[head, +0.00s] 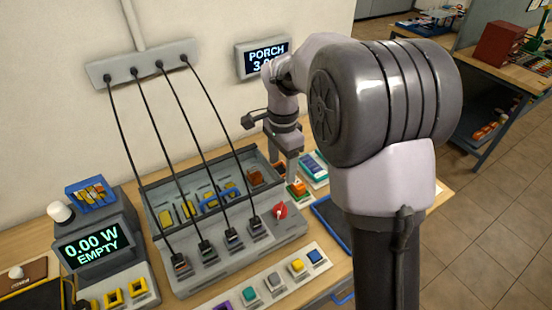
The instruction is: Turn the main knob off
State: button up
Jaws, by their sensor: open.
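A red knob (281,211) sits on a pale round plate at the right end of the grey charging unit (205,279). It is the only rotary knob I see on that unit, and its exact pointer angle is too small to read. My gripper (293,178) points down behind and slightly right of the knob, apart from it. An orange block (298,187) on a small green base shows just below the fingers; I cannot tell whether they touch it. My jaws are open, though the fingers are small and partly hidden.
Black cables run from a wall strip (145,62) down to several plugs on the unit. A row of coloured buttons (275,281) lies in front. A meter (92,246) reads "0.00 W EMPTY" at left. A blue-rimmed tray (331,226) lies right of the knob. A wall display (262,60) reads "PORCH".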

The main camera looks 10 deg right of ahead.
jog(key=b, duration=0.2)
send_over(280, 207)
notch_tip(280, 207, down, 4)
notch_tip(280, 207, down, 13)
jog(key=b, duration=0.3)
jog(key=c, duration=1.4)
